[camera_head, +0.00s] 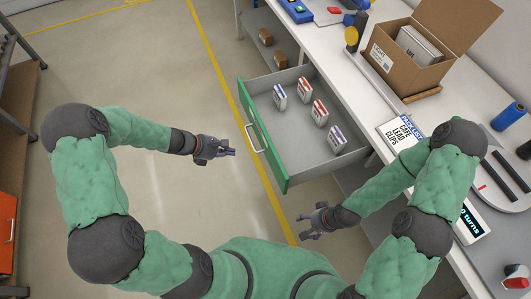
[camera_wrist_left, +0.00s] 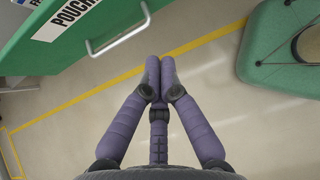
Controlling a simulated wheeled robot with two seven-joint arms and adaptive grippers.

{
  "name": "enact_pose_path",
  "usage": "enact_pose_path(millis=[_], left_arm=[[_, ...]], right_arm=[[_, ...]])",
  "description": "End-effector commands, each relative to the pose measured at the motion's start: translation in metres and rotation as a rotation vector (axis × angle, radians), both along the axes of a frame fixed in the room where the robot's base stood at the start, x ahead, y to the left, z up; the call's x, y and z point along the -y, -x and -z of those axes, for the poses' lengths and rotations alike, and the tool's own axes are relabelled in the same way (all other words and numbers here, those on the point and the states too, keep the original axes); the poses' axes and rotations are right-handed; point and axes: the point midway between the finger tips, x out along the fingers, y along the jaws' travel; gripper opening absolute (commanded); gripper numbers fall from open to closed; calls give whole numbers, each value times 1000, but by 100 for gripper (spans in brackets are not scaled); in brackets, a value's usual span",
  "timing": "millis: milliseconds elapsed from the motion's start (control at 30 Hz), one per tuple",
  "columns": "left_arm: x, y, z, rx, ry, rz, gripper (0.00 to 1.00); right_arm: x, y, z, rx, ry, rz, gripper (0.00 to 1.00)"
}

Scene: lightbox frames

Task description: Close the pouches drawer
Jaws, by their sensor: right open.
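The pouches drawer (camera_head: 298,139) stands pulled open from the white bench, with a green front (camera_head: 268,134) and a pale bar handle (camera_head: 252,139). Several small white packets (camera_head: 319,111) stand inside it. In the left wrist view the green front (camera_wrist_left: 150,12) carries a label beginning "POUCH" and the handle (camera_wrist_left: 118,34) shows. My left gripper (camera_head: 233,152) is just left of the handle, apart from it; its fingers (camera_wrist_left: 160,62) are together with nothing between them. My right gripper (camera_head: 303,226) is open and empty, below the drawer's near corner in the head view.
The bench top (camera_head: 352,86) holds an open cardboard box (camera_head: 412,58), a "lead clips" carton (camera_head: 402,137) and a blue roll (camera_head: 508,117). Brown items (camera_head: 266,37) sit on a lower shelf. Clear floor with yellow lines lies left of the drawer. An orange cabinet (camera_head: 8,233) stands far left.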

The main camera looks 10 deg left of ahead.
Motion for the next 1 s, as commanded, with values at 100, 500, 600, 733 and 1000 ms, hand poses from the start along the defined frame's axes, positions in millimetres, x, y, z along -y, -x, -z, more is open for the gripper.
enact_pose_path(millis=[100, 500, 600, 733, 1000], left_arm=[[0, -4, 1, 3, 16, -23, 0], [37, -28, 47, 2, 16, -17, 0], [47, -36, 60, 3, 15, -17, 0], [61, -46, 72, 4, 14, -17, 0], [86, -62, 69, 3, 14, -18, 0]], right_arm=[[0, 0, 4, 0, 0, -1, 71], [0, 0, 29, 0, 0, -1, 71], [0, 0, 36, 0, 0, 0, 71], [0, 0, 44, 0, 0, 0, 71], [0, 0, 50, 0, 0, 0, 71]])
